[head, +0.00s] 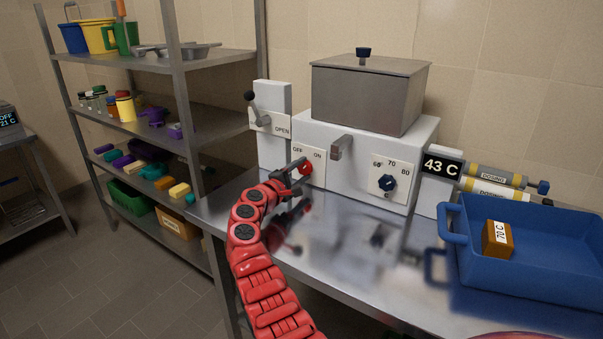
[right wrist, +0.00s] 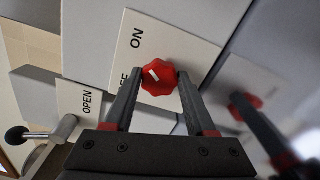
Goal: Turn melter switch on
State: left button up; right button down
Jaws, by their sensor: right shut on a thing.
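The melter is a white box (head: 345,185) with a lidded steel tank (head: 368,92) on top, standing on the steel table. Its switch is a red knob (head: 307,167) on a white plate marked OFF and ON at the left of the front face. My right gripper (head: 301,169) is shut on this red knob, which also shows in the right wrist view (right wrist: 159,80) between the fingers. The knob's white mark lies toward the space between ON and the partly hidden OFF; its exact setting is hard to tell. My left gripper is not in view.
A lever (head: 255,107) marked OPEN stands left of the melter. A blue tray (head: 455,240) holds an orange-brown block (head: 497,240). Shelves stand left.

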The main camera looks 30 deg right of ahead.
jog(key=shift+c, duration=1.1)
grip_release()
jog(key=shift+a, duration=0.1)
jog(key=v, duration=1.7)
jog(key=shift+a, duration=0.1)
jog(key=shift+f, duration=0.1)
